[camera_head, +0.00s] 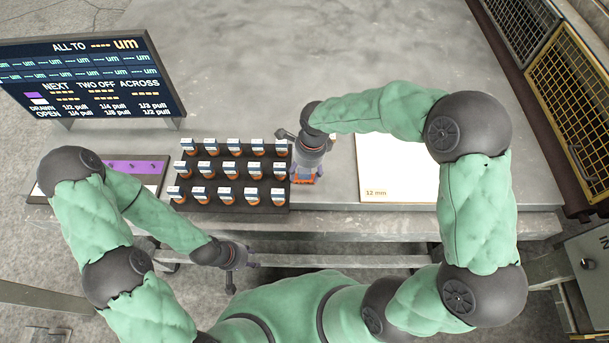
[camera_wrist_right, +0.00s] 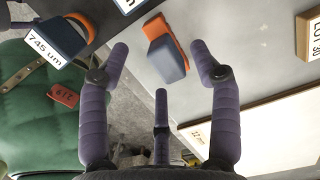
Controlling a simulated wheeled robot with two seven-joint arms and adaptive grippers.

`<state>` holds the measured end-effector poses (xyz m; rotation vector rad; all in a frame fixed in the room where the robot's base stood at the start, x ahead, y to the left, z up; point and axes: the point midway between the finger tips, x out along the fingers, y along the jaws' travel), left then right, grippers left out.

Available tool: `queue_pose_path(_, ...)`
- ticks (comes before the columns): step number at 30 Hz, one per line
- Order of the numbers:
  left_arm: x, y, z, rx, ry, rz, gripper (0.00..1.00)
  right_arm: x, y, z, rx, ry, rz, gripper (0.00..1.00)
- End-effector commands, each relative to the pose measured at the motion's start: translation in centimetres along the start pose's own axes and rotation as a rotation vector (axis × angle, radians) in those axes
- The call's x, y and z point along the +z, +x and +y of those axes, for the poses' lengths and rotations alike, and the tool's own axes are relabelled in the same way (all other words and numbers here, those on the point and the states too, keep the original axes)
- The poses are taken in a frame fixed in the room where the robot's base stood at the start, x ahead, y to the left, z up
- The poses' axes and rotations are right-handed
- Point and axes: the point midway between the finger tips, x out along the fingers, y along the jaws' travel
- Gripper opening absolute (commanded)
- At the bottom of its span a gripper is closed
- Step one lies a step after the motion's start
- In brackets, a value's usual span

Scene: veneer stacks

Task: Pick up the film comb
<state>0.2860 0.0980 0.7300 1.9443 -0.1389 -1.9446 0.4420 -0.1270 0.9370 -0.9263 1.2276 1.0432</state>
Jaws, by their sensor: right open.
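In the right wrist view the same block (camera_wrist_right: 168,58) lies between my spread fingers, with no clear contact. My right gripper (camera_head: 307,160) is open and hangs over it, partly hiding it in the head view. My left gripper (camera_head: 238,268) is in front of the table's front edge, away from the block; its finger opening is unclear.
The black rack (camera_head: 232,206) holds several labelled orange-based blocks, close to the left. A white board (camera_head: 385,165) marked 12 mm lies to the right. A purple tray (camera_head: 150,166) and a display screen (camera_head: 80,75) are further left. The table's back is clear.

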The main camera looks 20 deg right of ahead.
Motion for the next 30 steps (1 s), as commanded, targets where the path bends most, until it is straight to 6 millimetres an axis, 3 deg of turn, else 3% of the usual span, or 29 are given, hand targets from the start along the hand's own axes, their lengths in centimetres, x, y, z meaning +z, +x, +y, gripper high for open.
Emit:
queue_pose_path(8, 0.0, 1.1, -0.4, 0.0, 0.0, 0.0, 0.4, -0.2, 4.0, 0.0, 0.003, 0.0, 0.001, 0.63)
queue_pose_path(16, 0.0, 1.1, -0.4, 0.0, 0.0, 0.0, 0.4, -0.1, 4.3, -0.1, 0.001, 0.0, 0.0, 0.63)
queue_pose_path(17, 0.0, 1.1, -0.4, 0.0, 0.0, 0.0, 0.4, -0.1, 4.3, -0.1, 0.001, 0.0, 0.0, 0.58)
queue_pose_path(23, 0.0, 1.1, -0.4, 0.0, 0.0, 0.0, 0.4, -0.1, 4.3, 0.0, 0.001, 0.0, 0.0, 0.02)
queue_pose_path(30, 0.0, 1.1, -0.4, 0.0, 0.0, 0.0, 0.4, -0.1, 4.3, -0.1, 0.001, 0.0, 0.0, 0.01)
